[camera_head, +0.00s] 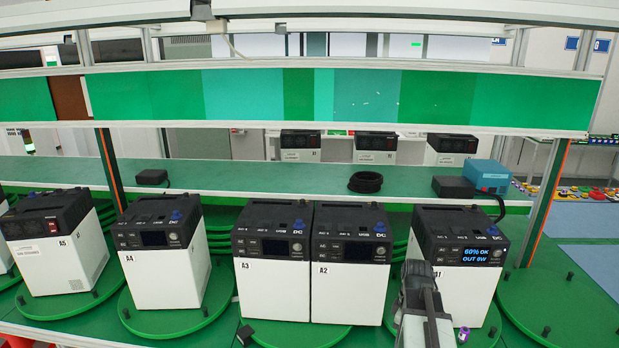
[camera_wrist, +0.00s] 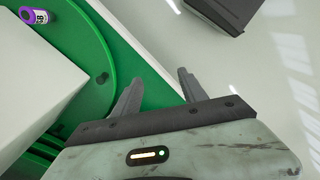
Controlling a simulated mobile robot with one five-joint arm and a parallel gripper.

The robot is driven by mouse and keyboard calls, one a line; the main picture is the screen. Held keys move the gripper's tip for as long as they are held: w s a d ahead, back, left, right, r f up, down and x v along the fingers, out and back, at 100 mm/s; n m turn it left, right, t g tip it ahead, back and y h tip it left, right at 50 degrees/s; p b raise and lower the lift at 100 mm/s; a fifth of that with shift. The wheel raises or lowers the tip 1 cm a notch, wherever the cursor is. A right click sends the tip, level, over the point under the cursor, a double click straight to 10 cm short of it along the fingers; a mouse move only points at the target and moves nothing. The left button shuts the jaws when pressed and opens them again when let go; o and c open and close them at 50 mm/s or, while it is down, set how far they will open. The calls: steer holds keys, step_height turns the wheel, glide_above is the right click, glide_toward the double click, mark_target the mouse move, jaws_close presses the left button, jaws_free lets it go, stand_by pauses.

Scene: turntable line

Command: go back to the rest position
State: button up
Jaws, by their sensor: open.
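My gripper (camera_wrist: 158,95) is open and empty in the wrist view, its two grey fingers apart over the green table edge and the pale floor. The arm covers part of that unit's left front; the fingertips are hard to make out there. A white box side (camera_wrist: 35,70) shows at the left of the wrist view.
Units A2 (camera_head: 345,290), A3 (camera_head: 270,290), A4 (camera_head: 155,285) and A5 (camera_head: 60,265) stand on green turntables (camera_head: 180,318). A purple-and-white cylinder (camera_wrist: 35,15) lies near the white box; it also shows beside A1 (camera_head: 463,335). A dark object (camera_wrist: 225,10) is at the wrist view's top.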

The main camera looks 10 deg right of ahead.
steer(key=w+a+m, duration=0.1)
steer(key=a+m, duration=0.7)
steer(key=a, duration=1.8)
steer(key=shift+w, duration=0.3)
steer(key=shift+d, duration=0.1)
